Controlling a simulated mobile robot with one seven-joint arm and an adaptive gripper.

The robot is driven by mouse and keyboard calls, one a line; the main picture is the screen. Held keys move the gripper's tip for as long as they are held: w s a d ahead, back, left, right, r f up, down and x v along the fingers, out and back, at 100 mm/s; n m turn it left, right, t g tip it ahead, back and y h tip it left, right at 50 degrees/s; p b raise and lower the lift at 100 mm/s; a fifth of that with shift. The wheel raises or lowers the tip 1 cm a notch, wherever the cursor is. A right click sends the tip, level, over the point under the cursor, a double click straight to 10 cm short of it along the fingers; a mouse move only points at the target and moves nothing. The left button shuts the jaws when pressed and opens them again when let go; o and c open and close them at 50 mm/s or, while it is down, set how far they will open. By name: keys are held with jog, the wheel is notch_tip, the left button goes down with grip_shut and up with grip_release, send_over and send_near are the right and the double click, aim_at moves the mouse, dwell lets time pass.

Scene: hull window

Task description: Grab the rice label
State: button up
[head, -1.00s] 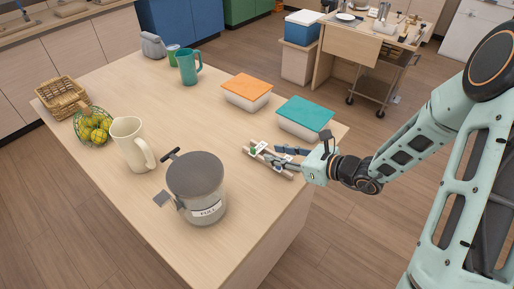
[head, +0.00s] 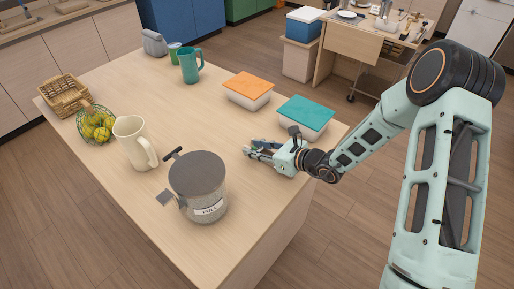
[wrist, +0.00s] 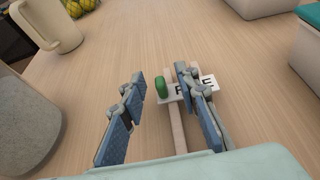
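The rice label (wrist: 207,82) is a white tag with dark letters, an R and an E showing, on the table among pale wooden strips (wrist: 179,135). A green rounded piece (wrist: 161,87) sits at its left end. My gripper (wrist: 161,76) is open, its two blue-grey fingers apart. The right finger crosses over the label and hides its middle letters. The green piece and the label's left part show between the fingers. I cannot tell whether either finger touches the label. In the head view, my gripper (head: 259,149) is low over the table and hides most of the label.
A teal-lidded box (head: 305,112) and an orange-lidded box (head: 248,88) stand just behind my gripper. A grey-lidded canister (head: 198,183) and a cream pitcher (head: 134,142) stand to the left. The table's right edge is close by. The table's middle is clear.

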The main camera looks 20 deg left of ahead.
jog(key=shift+c, duration=0.6)
grip_shut()
jog(key=shift+r, duration=0.2)
